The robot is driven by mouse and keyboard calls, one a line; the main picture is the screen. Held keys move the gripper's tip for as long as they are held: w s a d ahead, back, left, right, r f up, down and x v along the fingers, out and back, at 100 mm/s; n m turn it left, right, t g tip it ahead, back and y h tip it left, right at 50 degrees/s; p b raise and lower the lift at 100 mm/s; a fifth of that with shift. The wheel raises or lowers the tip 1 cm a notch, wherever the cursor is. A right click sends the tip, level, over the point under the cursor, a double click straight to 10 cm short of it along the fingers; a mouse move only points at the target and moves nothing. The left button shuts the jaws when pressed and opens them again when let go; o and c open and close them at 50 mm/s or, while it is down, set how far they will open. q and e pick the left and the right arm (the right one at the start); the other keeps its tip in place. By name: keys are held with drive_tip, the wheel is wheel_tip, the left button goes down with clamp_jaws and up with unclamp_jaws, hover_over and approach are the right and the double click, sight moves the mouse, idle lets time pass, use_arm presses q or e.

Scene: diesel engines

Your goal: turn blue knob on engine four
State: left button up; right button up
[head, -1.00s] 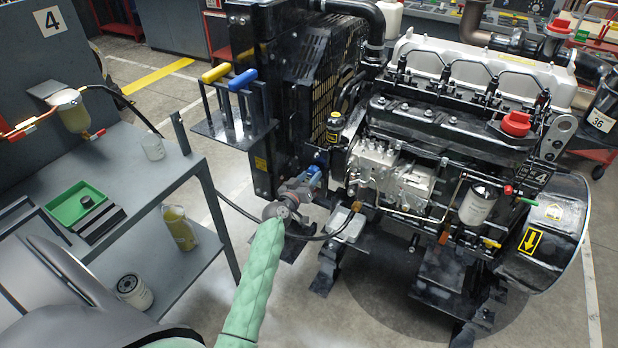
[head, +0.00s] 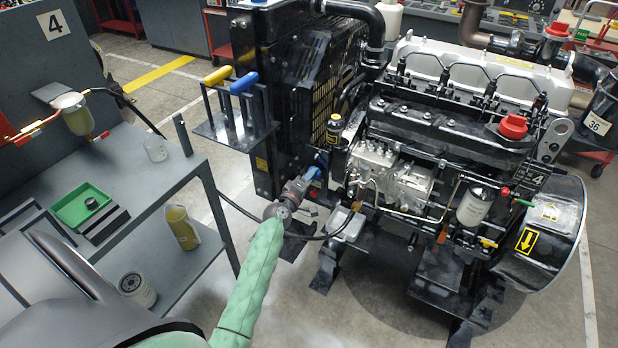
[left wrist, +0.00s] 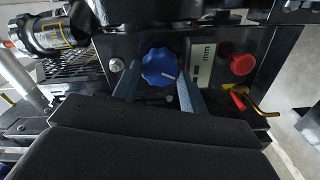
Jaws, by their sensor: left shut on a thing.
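The engine (head: 440,135) marked 4 stands at the centre and right of the head view. The blue knob (left wrist: 161,68) is round and lobed with a white mark, set on a dark panel in the left wrist view. It shows small in the head view (head: 313,172), low at the engine's left side. My left gripper (head: 306,180) reaches the knob from the front left. In the left wrist view, its fingers (left wrist: 158,86) are on both sides of the knob, shut on it. My right gripper is out of view.
A red button (left wrist: 241,64) and a red-handled yellow lever (left wrist: 240,98) are right of the knob. A stand carries yellow and blue handles (head: 243,82) above my gripper. A grey shelf table (head: 150,190) stands left, with a green tray (head: 80,205). A dark hose crosses near my wrist.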

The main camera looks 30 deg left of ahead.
use_arm(q)
drive_tip(key=shift+n, duration=0.6)
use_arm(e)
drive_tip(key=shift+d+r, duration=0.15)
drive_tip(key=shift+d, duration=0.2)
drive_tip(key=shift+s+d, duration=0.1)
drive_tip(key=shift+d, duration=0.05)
use_arm(q)
drive_tip(key=shift+a, duration=0.1)
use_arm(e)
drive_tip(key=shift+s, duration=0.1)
use_arm(q)
drive_tip(key=o, duration=1)
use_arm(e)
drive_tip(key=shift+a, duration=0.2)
use_arm(q)
drive_tip(key=s+b, duration=0.1)
drive_tip(key=s, duration=0.6)
drive_tip(key=shift+s, duration=0.4)
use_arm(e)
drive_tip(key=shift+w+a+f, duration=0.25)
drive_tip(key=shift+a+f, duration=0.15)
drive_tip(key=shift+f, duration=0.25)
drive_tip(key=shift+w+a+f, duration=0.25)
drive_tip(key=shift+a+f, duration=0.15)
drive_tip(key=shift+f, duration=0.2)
